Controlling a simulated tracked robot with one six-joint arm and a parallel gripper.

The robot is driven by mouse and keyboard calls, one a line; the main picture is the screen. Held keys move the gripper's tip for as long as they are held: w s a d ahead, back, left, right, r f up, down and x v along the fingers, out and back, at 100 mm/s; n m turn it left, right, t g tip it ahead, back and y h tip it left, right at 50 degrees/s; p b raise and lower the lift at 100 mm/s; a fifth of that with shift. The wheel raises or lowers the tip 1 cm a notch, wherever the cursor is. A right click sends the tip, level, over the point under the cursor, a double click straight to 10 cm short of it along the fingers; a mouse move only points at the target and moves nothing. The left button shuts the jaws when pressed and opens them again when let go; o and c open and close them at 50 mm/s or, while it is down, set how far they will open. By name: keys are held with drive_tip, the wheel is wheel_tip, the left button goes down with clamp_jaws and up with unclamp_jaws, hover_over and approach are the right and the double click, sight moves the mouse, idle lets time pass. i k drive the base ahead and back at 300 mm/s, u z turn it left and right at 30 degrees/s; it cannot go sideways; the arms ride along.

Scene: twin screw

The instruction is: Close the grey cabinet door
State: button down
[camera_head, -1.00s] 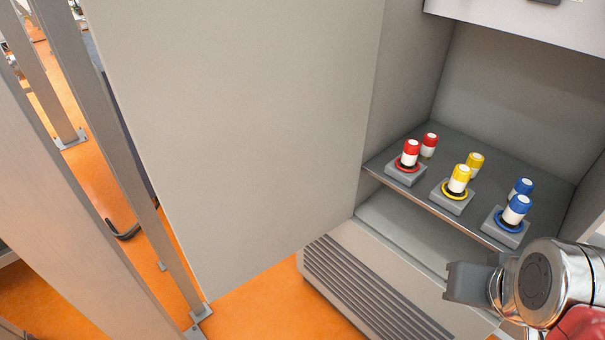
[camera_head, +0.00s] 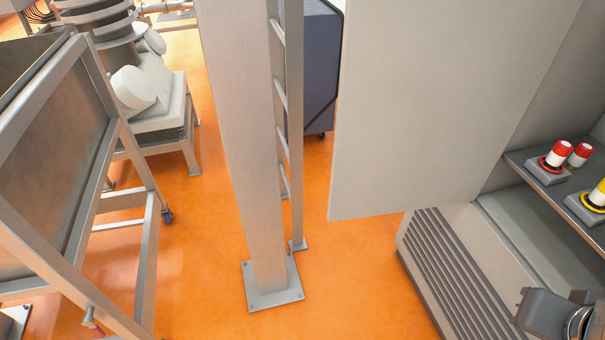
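The grey cabinet door (camera_head: 430,100) stands open, swung out to the left of the cabinet. Its free lower corner hangs above the orange floor. The grey cabinet (camera_head: 525,225) is at the right, partly out of frame, with a ribbed lower front. On its shelf (camera_head: 515,162) are red-and-white cylinders (camera_head: 557,155) and a yellow-and-white one (camera_head: 597,197), in grey holders. My gripper (camera_head: 543,312) is at the bottom right, in front of the cabinet's lower part and apart from the door. Its fingertips cannot be made out clearly.
A thick grey post (camera_head: 250,150) with a bolted base plate stands left of the door, with a ladder-like frame (camera_head: 282,100) behind it. A metal frame stand (camera_head: 120,150) fills the left. A dark wheeled case (camera_head: 318,65) is behind. Orange floor (camera_head: 350,280) is clear between post and cabinet.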

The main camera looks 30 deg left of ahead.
sight(432, 93)
drive_tip(key=u, duration=0.35)
drive_tip(key=k, duration=0.85)
drive_tip(key=u, duration=0.75)
drive_tip(key=i, duration=0.55)
drive_tip(key=u, duration=0.95)
drive_tip(key=i, duration=1.6)
drive_tip(key=z, duration=0.6)
